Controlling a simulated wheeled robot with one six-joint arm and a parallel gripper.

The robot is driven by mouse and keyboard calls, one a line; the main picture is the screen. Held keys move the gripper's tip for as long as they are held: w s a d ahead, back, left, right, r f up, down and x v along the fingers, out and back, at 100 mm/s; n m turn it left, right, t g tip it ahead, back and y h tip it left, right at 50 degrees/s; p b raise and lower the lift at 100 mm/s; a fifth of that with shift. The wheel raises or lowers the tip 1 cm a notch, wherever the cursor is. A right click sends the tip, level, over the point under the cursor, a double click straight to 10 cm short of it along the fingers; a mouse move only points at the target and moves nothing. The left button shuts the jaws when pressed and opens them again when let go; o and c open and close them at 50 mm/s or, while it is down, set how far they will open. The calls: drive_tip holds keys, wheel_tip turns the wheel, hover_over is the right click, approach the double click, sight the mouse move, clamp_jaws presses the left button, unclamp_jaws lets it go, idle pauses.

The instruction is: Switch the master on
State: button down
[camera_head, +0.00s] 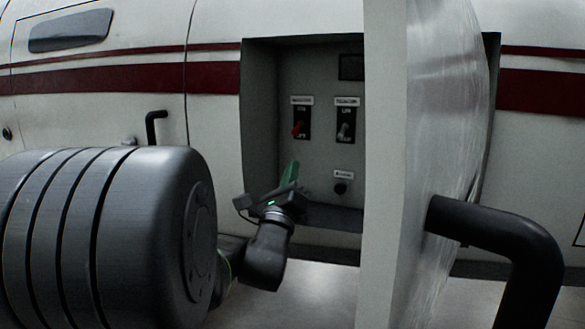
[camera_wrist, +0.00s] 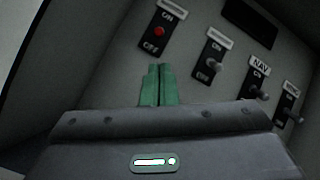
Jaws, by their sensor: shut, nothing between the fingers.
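The master switch (camera_head: 298,129) has a red lever on a black plate marked ON at the top and OFF at the bottom. It is the leftmost switch in the recessed panel, and its lever looks tipped down toward OFF. The fingers also show in the wrist view (camera_wrist: 158,67), pointing at the panel.
A second switch (camera_head: 345,131) with a grey lever is right of the master. The wrist view also shows a NAV switch (camera_wrist: 257,88) and another (camera_wrist: 289,107) farther right. A black knob (camera_head: 340,188) sits lower. An open white door (camera_head: 384,200) blocks the panel's right side.

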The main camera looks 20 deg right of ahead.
sight(295, 129)
drive_tip(key=x, duration=0.8)
drive_tip(key=shift+s+a+r+g+y+p, duration=0.3)
drive_tip(key=shift+r+g+p, duration=0.35)
drive_tip(key=shift+p, duration=0.85)
drive_tip(key=r+g+y+p, duration=0.1)
drive_tip(key=p, duration=0.4)
drive_tip(key=r+m+g+y+p, duration=0.1)
drive_tip(key=g+p, duration=0.1)
drive_tip(key=p, duration=0.4)
drive_tip(key=a+r+g+y+p, duration=0.1)
drive_tip(key=g+p, duration=0.1)
drive_tip(key=p, duration=0.4)
drive_tip(key=shift+s+y, duration=0.35)
drive_tip(key=shift+y, duration=0.05)
